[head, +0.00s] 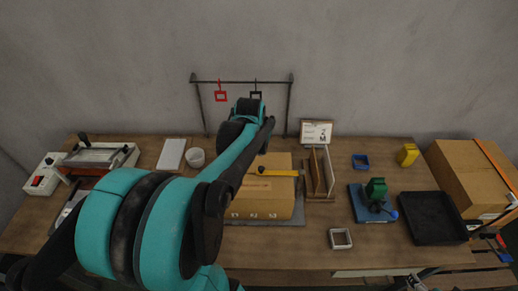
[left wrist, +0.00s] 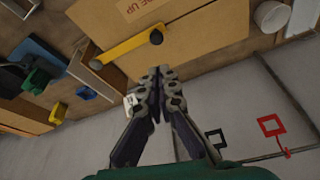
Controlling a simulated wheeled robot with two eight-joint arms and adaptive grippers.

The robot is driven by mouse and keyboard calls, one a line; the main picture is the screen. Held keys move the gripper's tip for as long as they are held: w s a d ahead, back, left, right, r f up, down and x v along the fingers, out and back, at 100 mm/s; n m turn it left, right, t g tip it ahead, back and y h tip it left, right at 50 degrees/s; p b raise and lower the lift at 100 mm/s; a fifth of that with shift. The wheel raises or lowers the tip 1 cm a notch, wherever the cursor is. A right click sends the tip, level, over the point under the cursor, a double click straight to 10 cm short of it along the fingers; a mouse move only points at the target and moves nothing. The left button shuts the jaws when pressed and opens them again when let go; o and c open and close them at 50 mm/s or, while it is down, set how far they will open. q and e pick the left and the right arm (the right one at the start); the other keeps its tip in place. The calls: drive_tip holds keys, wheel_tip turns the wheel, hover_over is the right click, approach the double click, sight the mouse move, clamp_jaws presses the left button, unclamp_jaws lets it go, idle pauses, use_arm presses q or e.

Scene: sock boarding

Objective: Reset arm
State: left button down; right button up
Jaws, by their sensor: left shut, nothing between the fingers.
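My left arm comes in from the lower left of the head view and reaches up across the bench toward the wall. Its gripper end is near the hanging rack and the fingers cannot be made out there. In the left wrist view my left gripper (left wrist: 157,75) is shut, with its fingertips together and nothing between them. The fingers appear in front of the grey wall and the edge of the cardboard box (left wrist: 215,30). My right gripper is not clearly seen in either view.
The box (head: 262,207) with a yellow bar (head: 280,173) sits mid-bench, partly behind my arm. A rack (head: 240,81) carries a red tag (head: 221,96). A wooden stand (head: 320,180), green press (head: 376,190) and black tray (head: 432,218) stand right.

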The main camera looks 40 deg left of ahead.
use_arm(q)
drive_tip(key=s+d+f+m+t+b, duration=0.1)
drive_tip(key=s+d+f+b, duration=0.1)
drive_tip(key=d+f+b, duration=0.2)
drive_tip(key=s+d+f+m+t+h+b, duration=0.1)
drive_tip(key=s+d+f+m+b, duration=0.1)
drive_tip(key=d+b, duration=0.4)
drive_tip(key=s+d+f+m+t+b, duration=0.1)
drive_tip(key=s+d+f+b, duration=0.3)
drive_tip(key=d, duration=0.8)
wheel_tip(320, 180, down, 2)
drive_tip(key=shift+s+d+f+m+h+b, duration=0.2)
drive_tip(key=shift+s+d+m+h+b, duration=0.15)
drive_tip(key=shift+m+b, duration=0.2)
drive_tip(key=shift+w, duration=0.1)
